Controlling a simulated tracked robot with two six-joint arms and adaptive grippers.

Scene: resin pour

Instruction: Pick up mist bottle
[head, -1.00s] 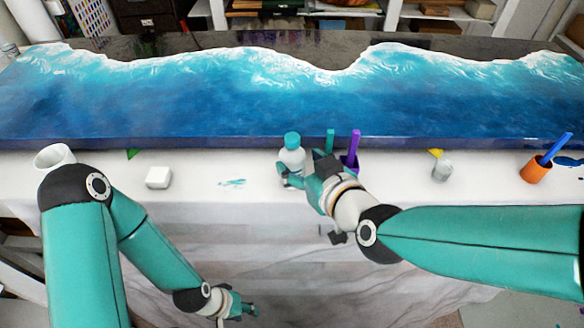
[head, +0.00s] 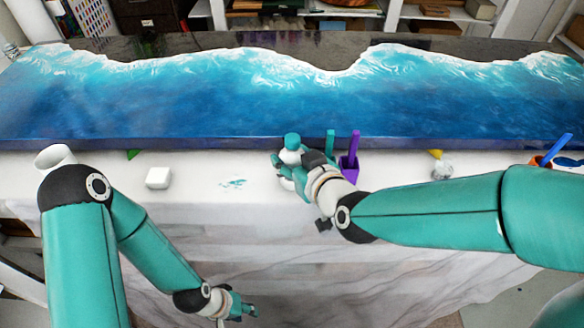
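The mist bottle (head: 291,156) is white with a teal cap and stands near the middle of the white-covered table, in front of the blue slab. My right gripper (head: 289,168) is at the bottle, its teal and dark fingers around the bottle's body and hiding part of it. The frames do not show whether the fingers press on it. My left gripper (head: 245,307) hangs low in front of the table, away from the bottle; its fingers are too small to tell open from shut.
A purple cup (head: 349,165) with purple and teal sticks stands just right of the bottle. A white block (head: 158,178), a clear cup (head: 442,168) and an orange cup (head: 537,162) stand along the table. The blue resin slab (head: 200,105) lies behind.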

